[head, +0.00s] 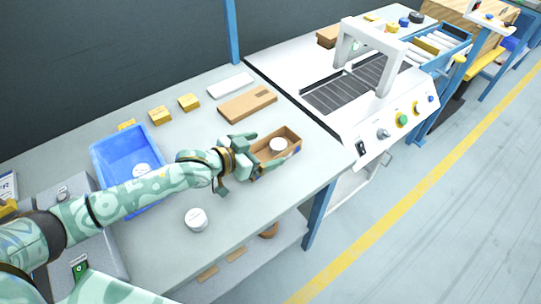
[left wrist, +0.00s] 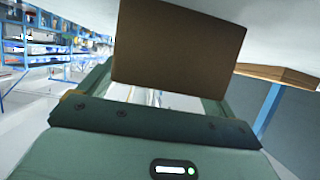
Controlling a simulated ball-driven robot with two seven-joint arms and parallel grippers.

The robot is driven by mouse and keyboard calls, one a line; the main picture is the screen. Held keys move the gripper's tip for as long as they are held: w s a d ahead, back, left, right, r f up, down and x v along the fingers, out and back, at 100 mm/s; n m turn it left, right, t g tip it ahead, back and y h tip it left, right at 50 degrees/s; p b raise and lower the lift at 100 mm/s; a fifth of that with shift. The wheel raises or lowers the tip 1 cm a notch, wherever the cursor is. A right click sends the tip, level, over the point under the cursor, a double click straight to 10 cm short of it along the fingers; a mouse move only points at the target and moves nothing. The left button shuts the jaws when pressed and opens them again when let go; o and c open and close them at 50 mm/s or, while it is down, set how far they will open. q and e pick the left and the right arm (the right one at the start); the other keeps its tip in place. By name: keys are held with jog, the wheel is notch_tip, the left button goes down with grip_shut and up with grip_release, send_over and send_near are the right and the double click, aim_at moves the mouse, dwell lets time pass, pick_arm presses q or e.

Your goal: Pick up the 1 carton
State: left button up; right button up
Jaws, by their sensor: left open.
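The carton (head: 292,138) is an open brown box on the grey bench, near its right end, with a round white item (head: 278,145) inside it. My left gripper (head: 258,153) is open at the carton's left end, its fingers reaching along that end. In the left wrist view a plain brown panel of the carton (left wrist: 178,42) stands in front of the open jaws. I cannot tell whether the fingers touch it. My right gripper is not in view.
A flat brown box (head: 248,105) and a white slab (head: 231,84) lie behind the carton. A blue bin (head: 105,161), several yellow blocks (head: 160,116) and a white round item (head: 196,219) are to the left. A white machine (head: 340,118) adjoins on the right.

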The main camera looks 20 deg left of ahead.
pick_arm(q)
jog(key=shift+w+d+f, duration=0.15)
jog(key=shift+w, duration=0.15)
jog(key=shift+s, duration=0.1)
jog(key=c, duration=1.1)
jog(key=shift+r, duration=0.25)
